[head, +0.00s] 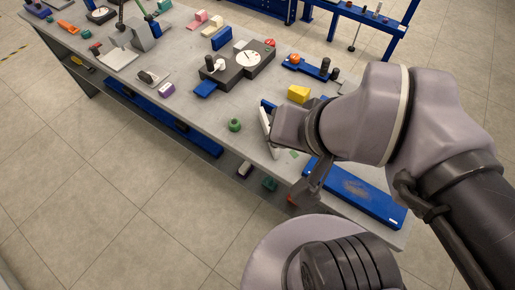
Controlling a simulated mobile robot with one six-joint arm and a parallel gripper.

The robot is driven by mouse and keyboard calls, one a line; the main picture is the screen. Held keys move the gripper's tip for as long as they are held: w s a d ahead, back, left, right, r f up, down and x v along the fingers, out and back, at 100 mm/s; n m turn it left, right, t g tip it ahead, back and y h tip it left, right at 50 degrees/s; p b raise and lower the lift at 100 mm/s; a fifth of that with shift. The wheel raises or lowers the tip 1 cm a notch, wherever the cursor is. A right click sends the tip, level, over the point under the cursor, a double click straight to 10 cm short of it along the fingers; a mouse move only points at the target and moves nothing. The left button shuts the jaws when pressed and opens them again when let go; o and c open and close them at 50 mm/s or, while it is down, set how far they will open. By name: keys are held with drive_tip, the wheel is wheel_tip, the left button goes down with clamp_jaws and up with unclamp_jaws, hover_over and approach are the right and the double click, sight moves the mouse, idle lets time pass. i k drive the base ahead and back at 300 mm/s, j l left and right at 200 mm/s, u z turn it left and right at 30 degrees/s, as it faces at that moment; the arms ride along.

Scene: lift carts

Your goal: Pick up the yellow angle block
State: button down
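The yellow angle block (299,94) lies on the grey workbench (190,100), right of its middle, with a sloped top face. My gripper (267,132) is over the bench, left of and nearer than the block, and apart from it in the picture. I see the gripper from the side and back, so its finger gap is not clear. Nothing visible is held in it.
A dark fixture with a dial (238,68) stands left of the block. A blue fixture with an orange knob (308,66) lies behind it. A green round part (234,125) is left of my gripper. A blue plate (358,195) lies at the right end.

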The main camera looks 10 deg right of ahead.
sight(300, 95)
drive_tip(key=i+j+z, duration=0.15)
drive_tip(key=j+z, duration=0.3)
drive_tip(key=i+j+z, duration=0.1)
drive_tip(key=j+z, duration=0.2)
drive_tip(key=z, duration=0.15)
